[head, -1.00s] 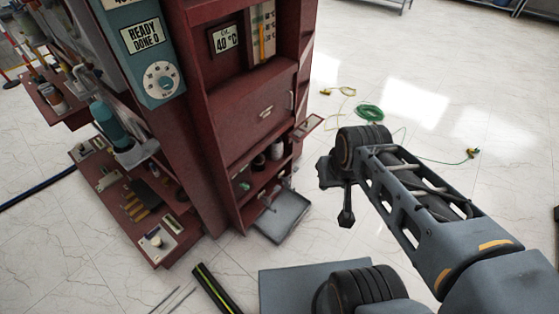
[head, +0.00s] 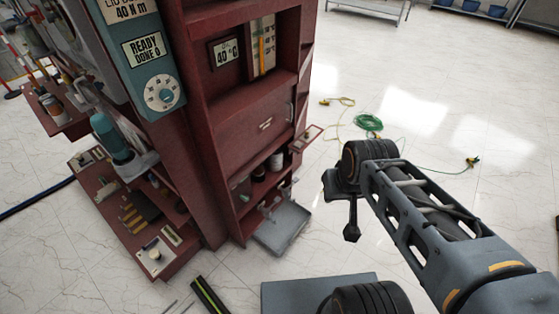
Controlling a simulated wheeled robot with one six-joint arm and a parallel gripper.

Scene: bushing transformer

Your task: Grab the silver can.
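A small pale, silvery can (head: 276,161) stands in the open lower compartment of the red cabinet (head: 224,140). A dark container (head: 258,173) stands just left of it. Another small can (head: 54,106), orange and pale, stands on the side shelf at the far left; I cannot tell for sure which can is the silver one. My gripper (head: 350,226) hangs at the end of my arm, right of the cabinet and apart from both cans. It is small and dark here, and its fingers cannot be made out. I see nothing held in it.
A grey flap or tray (head: 282,228) sticks out low in front of the compartment. A small red side shelf (head: 309,138) juts out on the right. A teal bottle-like device (head: 110,136) stands on the left. Green cable (head: 368,123) lies on the open white floor.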

